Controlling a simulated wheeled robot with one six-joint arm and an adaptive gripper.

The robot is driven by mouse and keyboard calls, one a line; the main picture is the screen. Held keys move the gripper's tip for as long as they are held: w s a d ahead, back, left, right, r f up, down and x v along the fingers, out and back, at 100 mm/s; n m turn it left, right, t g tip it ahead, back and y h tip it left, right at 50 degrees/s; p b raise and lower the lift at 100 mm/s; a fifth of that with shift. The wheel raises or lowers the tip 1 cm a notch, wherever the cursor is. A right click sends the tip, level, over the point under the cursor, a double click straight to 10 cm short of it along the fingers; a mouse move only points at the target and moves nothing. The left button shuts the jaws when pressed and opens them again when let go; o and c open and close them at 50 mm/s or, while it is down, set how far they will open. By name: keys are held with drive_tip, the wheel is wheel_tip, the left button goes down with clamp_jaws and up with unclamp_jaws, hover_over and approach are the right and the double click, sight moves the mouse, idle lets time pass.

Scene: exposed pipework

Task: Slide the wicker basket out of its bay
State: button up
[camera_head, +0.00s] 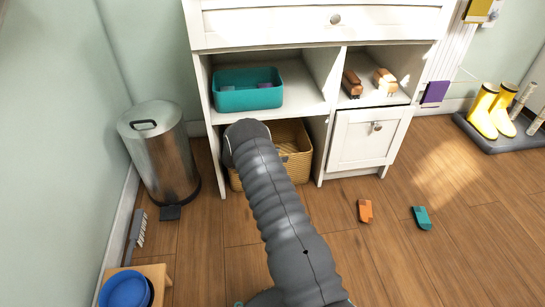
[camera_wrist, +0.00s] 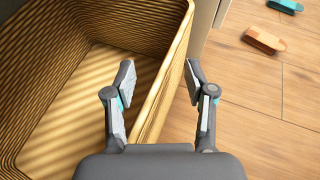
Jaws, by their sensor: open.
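The wicker basket (camera_head: 297,150) sits in the lower left bay of the white cabinet (camera_head: 319,135), partly hidden behind my arm in the head view. In the wrist view the basket (camera_wrist: 60,60) fills the left side and its inside looks empty where it shows. My gripper (camera_wrist: 160,85) is open, with one finger over the inside of the basket and the other on the outer side. The basket's front rim runs between the two fingers. I cannot tell whether either finger touches it. In the head view my gripper is hidden behind my arm.
A teal bin (camera_head: 247,90) stands on the shelf above. A steel trash can (camera_head: 158,150) stands left of the cabinet. An orange piece (camera_head: 365,211) and a teal piece (camera_head: 421,217) lie on the floor at right. A stool with a blue bowl (camera_head: 124,290) is at lower left.

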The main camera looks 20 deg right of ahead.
drive_tip(key=shift+d+f, duration=0.1)
drive_tip(key=shift+d, duration=0.1)
clamp_jaws()
idle(0.4)
